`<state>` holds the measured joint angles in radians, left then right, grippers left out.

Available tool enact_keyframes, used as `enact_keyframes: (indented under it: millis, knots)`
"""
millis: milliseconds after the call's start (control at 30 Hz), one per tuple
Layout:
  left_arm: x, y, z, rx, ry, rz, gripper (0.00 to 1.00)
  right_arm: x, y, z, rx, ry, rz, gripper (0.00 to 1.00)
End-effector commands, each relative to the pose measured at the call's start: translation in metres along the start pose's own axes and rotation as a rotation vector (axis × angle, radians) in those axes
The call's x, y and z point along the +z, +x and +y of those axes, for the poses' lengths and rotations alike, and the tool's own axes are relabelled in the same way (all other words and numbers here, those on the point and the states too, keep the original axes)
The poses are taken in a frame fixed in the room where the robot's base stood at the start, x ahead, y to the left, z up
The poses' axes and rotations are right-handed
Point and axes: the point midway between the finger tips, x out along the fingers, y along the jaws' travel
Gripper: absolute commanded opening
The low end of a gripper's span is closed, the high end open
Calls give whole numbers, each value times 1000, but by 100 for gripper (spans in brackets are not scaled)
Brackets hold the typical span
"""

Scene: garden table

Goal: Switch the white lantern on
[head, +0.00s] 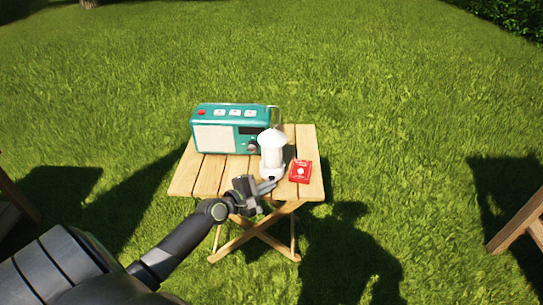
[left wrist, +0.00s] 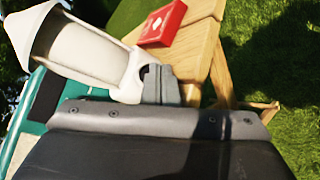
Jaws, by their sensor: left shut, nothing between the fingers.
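The white lantern (head: 272,156) stands upright on the small wooden table (head: 208,176), in front of the radio's right end. In the left wrist view the lantern (left wrist: 88,52) fills the upper left, with a dark round spot on its base beside my fingers. My left gripper (head: 268,186) is shut and empty, its fingertips at the front of the lantern's base. In the left wrist view the fingertips (left wrist: 160,76) look very close to or touching that base; I cannot tell which. The lantern looks unlit. My right gripper is not in view.
A teal radio (head: 222,137) stands at the back of the table, behind the lantern. A red box (head: 300,171) lies just right of the lantern. Wooden furniture (head: 520,222) shows at the right edge, and grass surrounds the table.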

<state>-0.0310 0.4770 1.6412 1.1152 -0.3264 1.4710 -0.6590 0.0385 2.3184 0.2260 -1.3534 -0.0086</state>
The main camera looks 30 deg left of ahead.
Motion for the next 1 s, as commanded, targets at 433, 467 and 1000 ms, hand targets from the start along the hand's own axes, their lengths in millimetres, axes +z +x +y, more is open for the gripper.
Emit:
enact_keyframes:
  millis: [433, 467, 1000]
  knots:
    - [-2, 3, 2, 0, 0, 0, 0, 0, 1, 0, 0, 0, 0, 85]
    - [-2, 3, 2, 0, 1, 0, 0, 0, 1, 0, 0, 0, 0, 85]
    - [1, -1, 0, -1, -1, 0, 0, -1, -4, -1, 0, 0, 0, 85]
